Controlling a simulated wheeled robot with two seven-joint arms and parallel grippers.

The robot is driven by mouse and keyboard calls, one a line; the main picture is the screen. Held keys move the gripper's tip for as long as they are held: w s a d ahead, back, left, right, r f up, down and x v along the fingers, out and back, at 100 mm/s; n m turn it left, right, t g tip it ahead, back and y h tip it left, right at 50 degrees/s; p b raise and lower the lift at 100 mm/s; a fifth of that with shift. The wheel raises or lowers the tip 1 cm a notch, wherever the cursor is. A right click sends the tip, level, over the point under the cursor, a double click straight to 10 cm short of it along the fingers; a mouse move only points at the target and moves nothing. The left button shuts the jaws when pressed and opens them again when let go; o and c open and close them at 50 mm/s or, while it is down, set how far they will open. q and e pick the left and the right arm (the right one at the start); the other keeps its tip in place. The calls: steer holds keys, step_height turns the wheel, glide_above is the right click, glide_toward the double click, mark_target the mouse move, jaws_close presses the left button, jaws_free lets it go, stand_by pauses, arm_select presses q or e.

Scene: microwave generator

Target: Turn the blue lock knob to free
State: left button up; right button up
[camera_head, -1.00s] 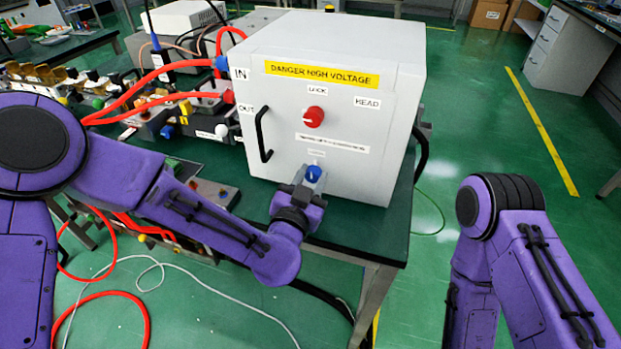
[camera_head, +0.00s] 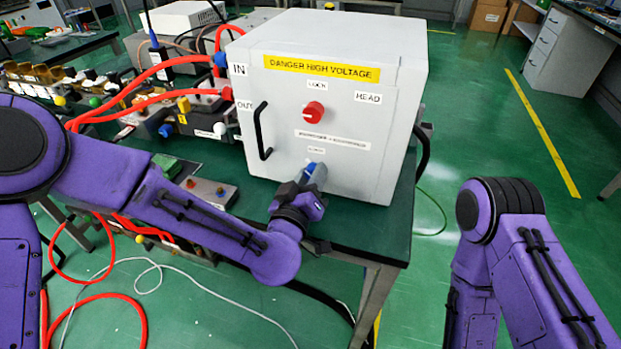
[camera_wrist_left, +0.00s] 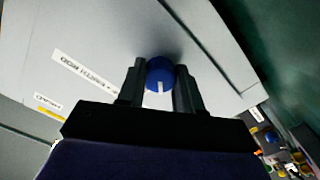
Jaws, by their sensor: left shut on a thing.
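The blue lock knob (camera_head: 311,169) is on the lower front of the white high-voltage box (camera_head: 345,180). In the left wrist view the blue knob (camera_wrist_left: 160,74) sits between the two dark fingers and shows a white pointer mark facing the gripper's palm. My left gripper (camera_head: 308,177) is shut on the blue knob and partly hides it in the head view. The wrist is rolled, with the box tilted in the wrist view. My right arm (camera_head: 500,230) shows at the right, but its gripper is out of view.
A red knob (camera_head: 314,112) sits above the blue one. A black handle (camera_head: 262,131) sticks out at the box's left. Red hoses (camera_head: 130,90) and small devices lie left of the box. The green table's edge (camera_head: 350,235) runs just below it.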

arm_select(q)
steer(key=n+b, duration=0.1)
steer(key=n, duration=0.3)
steer(key=shift+f+n, duration=0.15)
steer(key=shift+n, duration=0.15)
steer(key=shift+n+b, duration=0.5)
steer(key=shift+n, duration=1.3)
steer(key=o, duration=1)
steer(key=shift+o, duration=0.2)
steer(key=p+v, duration=0.2)
steer(key=v, duration=0.8)
steer(key=shift+s, duration=0.3)
